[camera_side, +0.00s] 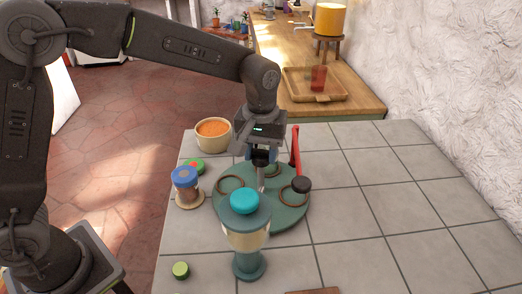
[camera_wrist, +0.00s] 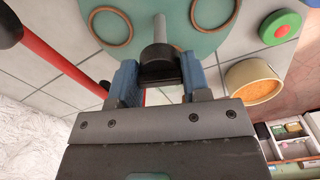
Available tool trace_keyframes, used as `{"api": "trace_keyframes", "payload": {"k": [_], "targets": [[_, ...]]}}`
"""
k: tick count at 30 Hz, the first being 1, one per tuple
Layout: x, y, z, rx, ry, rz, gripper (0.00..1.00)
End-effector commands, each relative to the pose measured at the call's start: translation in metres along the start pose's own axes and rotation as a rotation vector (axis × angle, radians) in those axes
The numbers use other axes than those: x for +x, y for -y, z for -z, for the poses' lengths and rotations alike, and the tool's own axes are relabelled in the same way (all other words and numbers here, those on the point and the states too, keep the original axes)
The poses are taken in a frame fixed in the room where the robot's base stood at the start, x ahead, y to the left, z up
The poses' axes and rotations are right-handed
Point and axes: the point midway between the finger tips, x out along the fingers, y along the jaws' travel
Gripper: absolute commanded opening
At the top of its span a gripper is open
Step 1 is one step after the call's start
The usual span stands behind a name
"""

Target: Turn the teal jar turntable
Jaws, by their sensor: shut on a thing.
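The teal turntable (camera_side: 285,212) is a flat round disc with brown rings marked on it, lying on the tiled counter. It fills the top of the wrist view (camera_wrist: 205,43). A thin silver post with a black knob (camera_wrist: 158,56) rises from the disc. My gripper (camera_side: 262,157) is above the disc, pointing down, with its blue fingers shut on the black knob. It also shows in the wrist view (camera_wrist: 160,70). The fingers partly hide the knob in the side view.
A teal-lidded container on a foot (camera_side: 248,240) stands in front, hiding part of the disc. A blue-lidded jar (camera_side: 186,184) stands at left, an orange-filled bowl (camera_side: 213,133) behind. A red bar (camera_side: 295,146) is close right of my gripper. The counter's right side is clear.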

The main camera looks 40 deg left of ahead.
Motion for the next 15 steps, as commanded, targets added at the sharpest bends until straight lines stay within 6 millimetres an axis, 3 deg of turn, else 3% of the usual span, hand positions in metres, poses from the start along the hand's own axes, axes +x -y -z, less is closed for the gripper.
{"api": "trace_keyframes", "payload": {"k": [15], "targets": [[-0.0021, -0.0006, 0.0012, -0.226, -0.005, -0.005, 0.01]]}}
